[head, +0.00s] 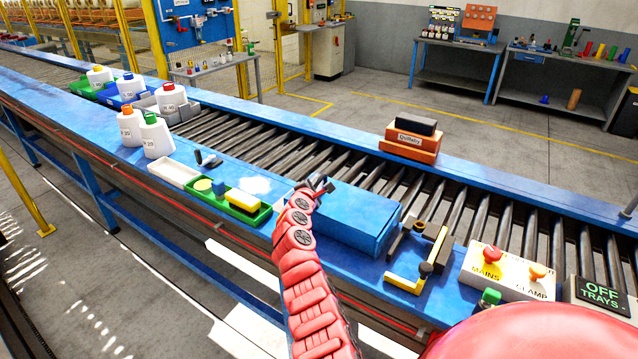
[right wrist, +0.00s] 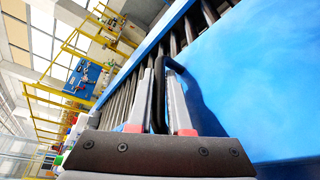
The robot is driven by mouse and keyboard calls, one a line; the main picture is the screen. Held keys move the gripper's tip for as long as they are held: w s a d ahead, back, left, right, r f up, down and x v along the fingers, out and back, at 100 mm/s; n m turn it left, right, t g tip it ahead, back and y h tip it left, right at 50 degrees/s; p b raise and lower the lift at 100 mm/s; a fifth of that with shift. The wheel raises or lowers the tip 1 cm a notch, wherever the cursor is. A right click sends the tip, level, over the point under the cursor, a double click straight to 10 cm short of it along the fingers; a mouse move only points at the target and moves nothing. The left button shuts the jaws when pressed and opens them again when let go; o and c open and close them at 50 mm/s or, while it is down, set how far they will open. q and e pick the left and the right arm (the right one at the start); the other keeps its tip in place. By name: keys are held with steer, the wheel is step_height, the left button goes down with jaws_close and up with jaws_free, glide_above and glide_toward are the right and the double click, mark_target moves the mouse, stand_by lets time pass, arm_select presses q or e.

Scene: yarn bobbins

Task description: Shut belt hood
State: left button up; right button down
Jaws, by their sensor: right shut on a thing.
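The belt hood (head: 352,218) is a blue box-shaped cover over the roller belt, right of the picture's middle. It also shows as a large blue surface in the right wrist view (right wrist: 245,75). My right gripper (head: 321,186) is at the hood's upper left corner. In the right wrist view its two fingers (right wrist: 161,85) are shut on a black bar-shaped handle (right wrist: 178,66) that reaches to the hood. The head view does not show clearly how far the hood is open. My left gripper is not in view.
The roller belt (head: 300,148) runs on both sides of the hood. White bottles (head: 157,137) and a green tray (head: 226,207) stand to the left. An orange box (head: 409,147) stands behind.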

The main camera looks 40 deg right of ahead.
steer(key=shift+s+d+f, duration=0.1)
steer(key=shift+d+f, duration=0.05)
steer(key=c, duration=1.3)
jaws_free()
steer(key=o, duration=0.5)
steer(key=shift+s, duration=0.15)
steer(key=shift+c, duration=0.2)
steer(key=shift+s+a+r, duration=0.25)
steer(key=shift+a, duration=0.1)
steer(key=b+v, duration=0.4)
steer(key=v, duration=1.2)
steer(key=shift+a, duration=0.25)
